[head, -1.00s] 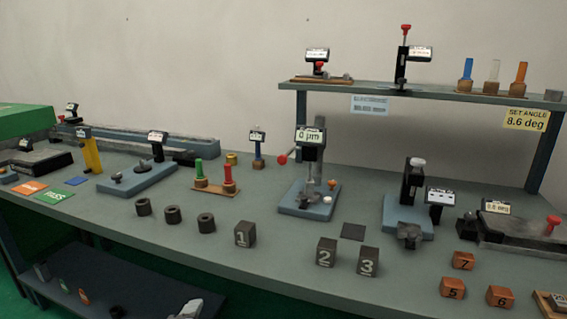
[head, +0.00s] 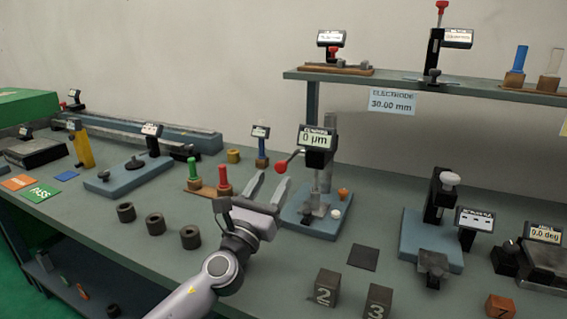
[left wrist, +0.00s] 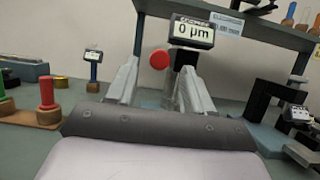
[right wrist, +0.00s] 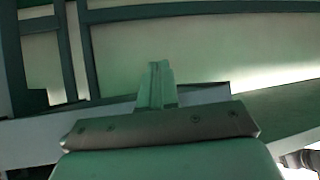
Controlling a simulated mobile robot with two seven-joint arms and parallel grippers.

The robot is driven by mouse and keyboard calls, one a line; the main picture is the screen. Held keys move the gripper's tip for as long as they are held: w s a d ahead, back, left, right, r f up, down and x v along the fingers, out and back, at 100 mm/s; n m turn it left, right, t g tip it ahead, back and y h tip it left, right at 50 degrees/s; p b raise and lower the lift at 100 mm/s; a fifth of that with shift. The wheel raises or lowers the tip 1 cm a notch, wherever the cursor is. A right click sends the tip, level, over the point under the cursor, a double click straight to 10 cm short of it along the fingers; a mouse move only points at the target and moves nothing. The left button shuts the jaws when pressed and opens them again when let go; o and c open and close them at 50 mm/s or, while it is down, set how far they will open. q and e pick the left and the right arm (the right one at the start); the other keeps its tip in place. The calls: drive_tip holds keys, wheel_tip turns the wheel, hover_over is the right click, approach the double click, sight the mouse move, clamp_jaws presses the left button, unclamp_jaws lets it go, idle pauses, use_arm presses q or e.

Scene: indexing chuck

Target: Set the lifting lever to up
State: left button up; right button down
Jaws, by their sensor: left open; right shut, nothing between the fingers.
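The lifting lever is a short arm with a red ball knob (head: 281,166) at the left of the gauge stand (head: 317,140), whose display reads 0 µm. The lever slants down to the left from the display head. My left gripper (head: 268,186) is open just in front of and below the knob in the head view. In the left wrist view the red knob (left wrist: 160,59) shows beyond and between the open fingers (left wrist: 158,75), with no clear contact. My right gripper (right wrist: 157,75) is shut and empty in the right wrist view, away from the stand.
Red and green handled plugs (head: 223,178) and a blue one (head: 262,150) stand left of the gauge. Dark rings (head: 155,224) lie left of my arm. Numbered blocks (head: 327,288) stand at the front right. A shelf (head: 400,82) runs above at the back.

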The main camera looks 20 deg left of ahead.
sight(279, 169)
use_arm(q)
drive_tip(key=shift+x, duration=2.85)
clamp_jaws()
